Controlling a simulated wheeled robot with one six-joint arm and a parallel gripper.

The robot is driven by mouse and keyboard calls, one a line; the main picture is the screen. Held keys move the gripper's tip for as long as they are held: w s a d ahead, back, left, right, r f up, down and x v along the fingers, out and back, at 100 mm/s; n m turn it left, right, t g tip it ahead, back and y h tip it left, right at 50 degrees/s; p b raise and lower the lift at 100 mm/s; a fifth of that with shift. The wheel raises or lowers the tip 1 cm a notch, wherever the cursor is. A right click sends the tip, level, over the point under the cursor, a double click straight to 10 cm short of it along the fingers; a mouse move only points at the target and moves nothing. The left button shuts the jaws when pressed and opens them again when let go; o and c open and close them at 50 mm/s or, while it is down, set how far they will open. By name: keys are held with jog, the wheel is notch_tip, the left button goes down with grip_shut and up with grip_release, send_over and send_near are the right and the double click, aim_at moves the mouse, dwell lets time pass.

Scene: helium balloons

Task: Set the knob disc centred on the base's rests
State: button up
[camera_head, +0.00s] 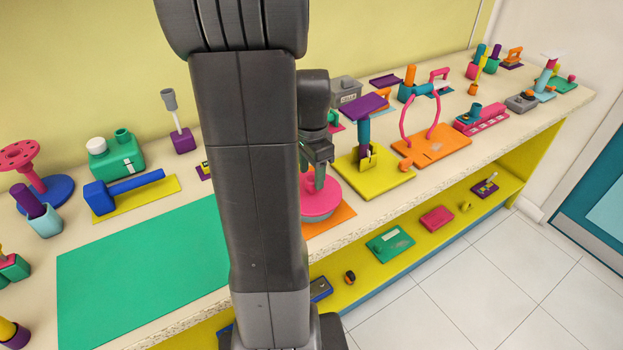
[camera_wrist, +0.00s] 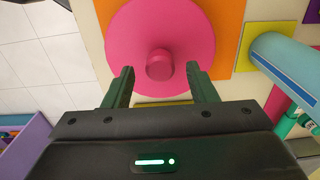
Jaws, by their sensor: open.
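The knob disc is a round pink plate (camera_wrist: 185,30) with a pink knob (camera_wrist: 159,64) at its middle. In the wrist view it lies over an orange square base (camera_wrist: 229,25), and any rests are hidden beneath it. The disc reaches past the base's lower edge there, and more orange shows on the right than on the left. In the head view the disc (camera_head: 320,203) is partly hidden by my arm, with the orange base (camera_head: 335,218) showing below right. My gripper (camera_wrist: 160,74) is open and empty, its fingertips apart on either side of the knob. It also shows above the disc in the head view (camera_head: 319,182).
A yellow board with a purple-topped teal post (camera_head: 363,130) stands close right of the disc. An orange board with a pink hoop (camera_head: 432,146) lies beyond. The green mat (camera_head: 140,270) on the left is bare. The bench's front edge is near the disc.

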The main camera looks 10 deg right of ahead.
aim_at(312, 179)
notch_tip(312, 179, up, 9)
dwell(0.3)
notch_tip(312, 179, down, 12)
jog(key=shift+f, duration=0.25)
jog(key=shift+r, duration=1.75)
